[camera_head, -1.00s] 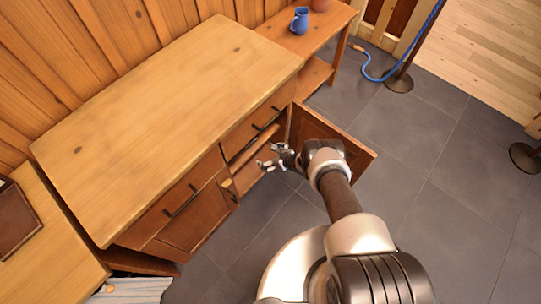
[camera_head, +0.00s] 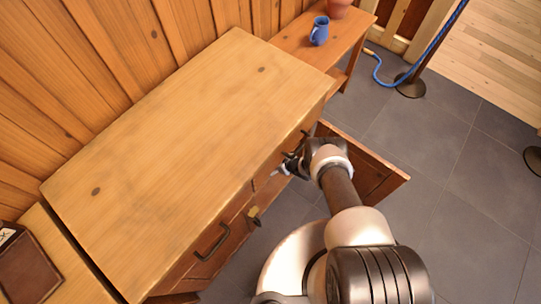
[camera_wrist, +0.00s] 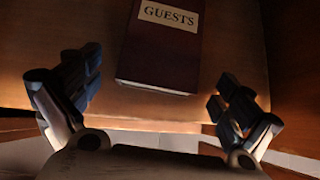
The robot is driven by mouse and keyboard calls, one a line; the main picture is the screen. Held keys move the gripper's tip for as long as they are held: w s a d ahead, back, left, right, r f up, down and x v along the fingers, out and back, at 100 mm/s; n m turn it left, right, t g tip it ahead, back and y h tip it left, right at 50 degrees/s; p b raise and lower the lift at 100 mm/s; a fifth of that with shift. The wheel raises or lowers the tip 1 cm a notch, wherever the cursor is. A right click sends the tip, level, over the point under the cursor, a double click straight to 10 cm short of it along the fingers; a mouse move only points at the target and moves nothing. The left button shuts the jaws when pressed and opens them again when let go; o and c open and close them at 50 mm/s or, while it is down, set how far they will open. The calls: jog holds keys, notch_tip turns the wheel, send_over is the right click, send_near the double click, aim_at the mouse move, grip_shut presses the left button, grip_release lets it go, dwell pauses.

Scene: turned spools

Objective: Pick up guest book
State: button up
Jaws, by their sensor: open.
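The guest book (camera_wrist: 162,55) is dark red-brown with a pale label reading "GUESTS". In the wrist view it lies flat on a wooden shelf (camera_wrist: 230,85), just ahead of my gripper. My gripper (camera_wrist: 155,95) is open, its two dark fingers apart on either side of the book's near end and not visibly touching it. In the head view my gripper (camera_head: 284,170) is at the open front of the wooden cabinet (camera_head: 180,150). The book is hidden from the head view.
An open cabinet door (camera_head: 375,170) stands just right of my gripper. A blue mug (camera_head: 320,31) and a terracotta pot (camera_head: 338,8) stand on a low side shelf. A post with a blue rope (camera_head: 410,86) is at upper right.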

jog(key=shift+a+f, duration=0.1)
jog(key=shift+f, duration=0.05)
jog(key=c, duration=1.3)
